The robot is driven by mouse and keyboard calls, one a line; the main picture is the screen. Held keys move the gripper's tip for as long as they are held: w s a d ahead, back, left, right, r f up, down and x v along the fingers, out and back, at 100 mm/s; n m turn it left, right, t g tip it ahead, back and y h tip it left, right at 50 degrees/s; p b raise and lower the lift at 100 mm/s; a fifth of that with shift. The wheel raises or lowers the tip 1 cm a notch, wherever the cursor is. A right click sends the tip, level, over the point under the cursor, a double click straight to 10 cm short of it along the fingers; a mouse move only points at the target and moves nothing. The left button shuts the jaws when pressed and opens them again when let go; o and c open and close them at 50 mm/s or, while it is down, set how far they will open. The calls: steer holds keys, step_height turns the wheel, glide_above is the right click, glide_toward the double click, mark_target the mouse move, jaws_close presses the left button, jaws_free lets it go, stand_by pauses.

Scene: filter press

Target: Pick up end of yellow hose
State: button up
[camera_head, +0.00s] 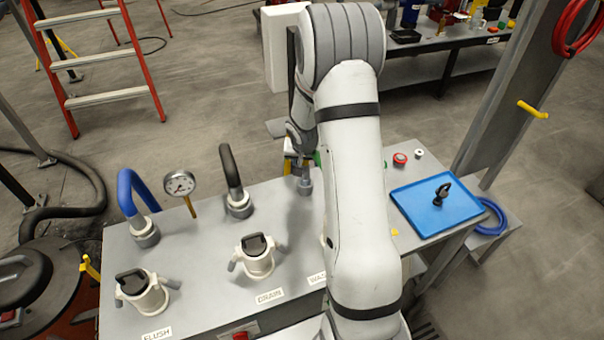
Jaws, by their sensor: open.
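The yellow hose cannot be made out with certainty, as my arm covers much of the bench's middle and right. A small yellow patch (288,165) shows beside my wrist, and I cannot tell if it is part of the hose. My gripper (301,158) points down beyond the bench's middle, left of my forearm. It is small and partly hidden, and I see nothing held in it. A blue hose (130,187) and a dark hose (230,165) arch up from metal couplings on the bench, left of my gripper.
The grey bench (205,240) carries capped white ports, including a left one (146,296) and a middle one (257,262). A gauge (180,184) stands between the hoses. A blue tray (418,212) holds a black part (441,194). A grey post (510,90) rises at right.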

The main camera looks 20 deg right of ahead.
steer(key=x, duration=0.3)
steer(key=shift+w+f, duration=0.1)
steer(key=shift+f, duration=0.05)
jaws_close()
stand_by(0.4)
